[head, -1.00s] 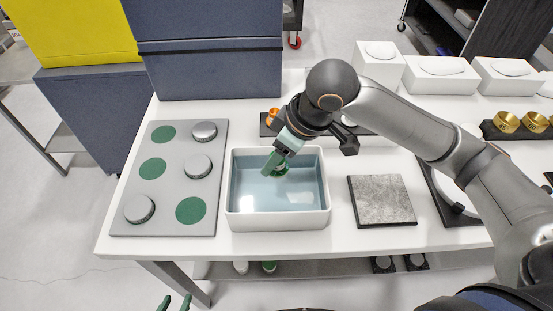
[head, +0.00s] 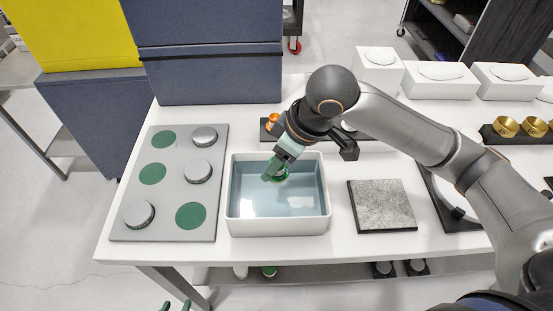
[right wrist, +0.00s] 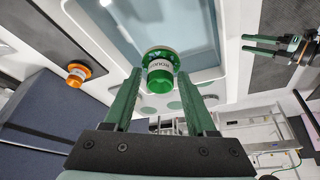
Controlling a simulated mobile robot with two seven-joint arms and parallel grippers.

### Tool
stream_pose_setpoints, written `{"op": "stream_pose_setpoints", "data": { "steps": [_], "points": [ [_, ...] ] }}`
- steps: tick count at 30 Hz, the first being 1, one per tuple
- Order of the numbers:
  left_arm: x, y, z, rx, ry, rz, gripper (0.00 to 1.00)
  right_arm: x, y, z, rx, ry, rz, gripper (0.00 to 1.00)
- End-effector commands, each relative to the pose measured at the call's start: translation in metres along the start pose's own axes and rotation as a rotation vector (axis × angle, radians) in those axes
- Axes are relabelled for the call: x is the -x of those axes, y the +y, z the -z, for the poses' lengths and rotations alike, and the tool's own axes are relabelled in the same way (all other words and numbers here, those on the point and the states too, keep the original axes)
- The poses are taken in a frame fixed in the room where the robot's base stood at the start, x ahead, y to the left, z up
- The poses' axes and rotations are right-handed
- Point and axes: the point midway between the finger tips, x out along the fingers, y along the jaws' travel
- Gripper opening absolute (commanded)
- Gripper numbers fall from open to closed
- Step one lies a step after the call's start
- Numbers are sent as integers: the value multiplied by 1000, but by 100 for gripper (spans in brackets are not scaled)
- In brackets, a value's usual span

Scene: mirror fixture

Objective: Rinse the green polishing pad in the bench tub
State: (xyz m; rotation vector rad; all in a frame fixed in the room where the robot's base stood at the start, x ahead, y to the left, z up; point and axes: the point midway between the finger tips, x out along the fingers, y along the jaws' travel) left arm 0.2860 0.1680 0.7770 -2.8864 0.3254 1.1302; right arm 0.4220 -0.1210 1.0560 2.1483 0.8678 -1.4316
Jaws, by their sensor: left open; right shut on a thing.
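The green polishing pad (head: 282,174), with a round green grip and a white label, is between the fingertips of my right gripper (head: 275,168). In the right wrist view the pad (right wrist: 160,80) sits between both green fingers, which are shut on its grip. It is inside the rim of the white bench tub (head: 278,228), toward the back, over or in the bluish water (head: 272,197). I cannot tell whether its face touches the water. My left gripper (head: 175,306) shows only its green fingertips at the bottom edge, open and empty, well away from the tub.
A grey board (head: 170,220) with green discs and silver-rimmed round pieces lies left of the tub. A dark stone slab (head: 382,205) lies right. An orange-topped piece (head: 272,121) stands behind the tub. Blue-grey boxes (head: 210,75) stand at the back left.

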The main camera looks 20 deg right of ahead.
Motion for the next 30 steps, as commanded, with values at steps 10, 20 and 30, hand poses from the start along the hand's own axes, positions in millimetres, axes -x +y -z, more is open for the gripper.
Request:
{"op": "stream_pose_setpoints", "data": {
  "steps": [10, 20, 30],
  "points": [
    [0, 0, 0, 0, 0, 0, 50, 19, 0, 9, 1, 5, -2, 0],
    [0, 0, 0, 0, 0, 0, 50, 38, 0, 16, 0, 1, 0, 0],
    [0, 0, 0, 0, 0, 0, 50, 37, 0, 16, 0, 1, 0, 0]
  ]
}}
